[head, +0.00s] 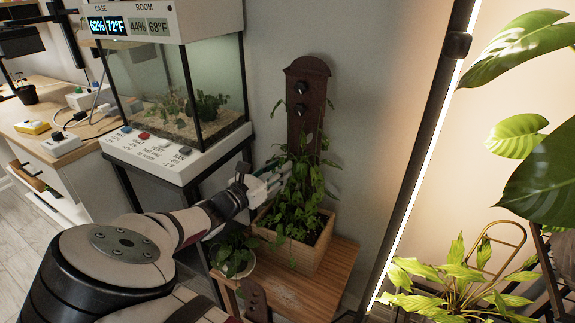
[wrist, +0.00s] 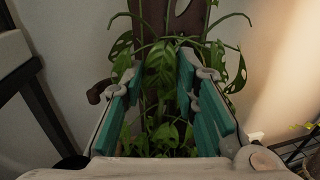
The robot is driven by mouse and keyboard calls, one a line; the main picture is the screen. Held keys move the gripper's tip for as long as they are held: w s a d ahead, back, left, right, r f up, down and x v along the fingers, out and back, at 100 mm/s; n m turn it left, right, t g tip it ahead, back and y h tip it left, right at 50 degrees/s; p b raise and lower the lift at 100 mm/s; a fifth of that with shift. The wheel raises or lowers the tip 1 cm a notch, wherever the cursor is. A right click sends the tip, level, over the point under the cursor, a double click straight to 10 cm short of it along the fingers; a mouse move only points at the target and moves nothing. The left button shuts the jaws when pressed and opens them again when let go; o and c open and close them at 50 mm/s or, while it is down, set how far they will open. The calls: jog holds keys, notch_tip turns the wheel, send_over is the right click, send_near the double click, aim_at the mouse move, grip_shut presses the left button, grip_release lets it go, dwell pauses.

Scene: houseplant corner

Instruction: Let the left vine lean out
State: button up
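A leafy vine plant (head: 290,205) grows in a wooden planter box (head: 296,255) against a dark wooden board (head: 306,125) with round dark knobs. My gripper (head: 270,180) reaches into the foliage from the left. In the wrist view my gripper (wrist: 165,105) is open, with teal pads on both sides of hanging leaves (wrist: 162,68) and the board (wrist: 155,20) behind. A left vine stem (wrist: 124,62) arches outside the left finger. Another stem (wrist: 235,62) droops outside the right finger. A brown peg (wrist: 100,93) sticks out beside the left finger. Lower stems are hidden by leaves and my gripper.
The planter stands on a wooden bench (head: 325,285), with a small potted plant (head: 234,253) close at left. A lit upright strip (head: 425,150) and large-leaved plants (head: 460,280) bound the right side.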

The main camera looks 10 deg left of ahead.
jog(key=shift+b+x, duration=0.3)
jog(key=shift+x, duration=1.65)
jog(key=shift+c, duration=0.4)
grip_shut()
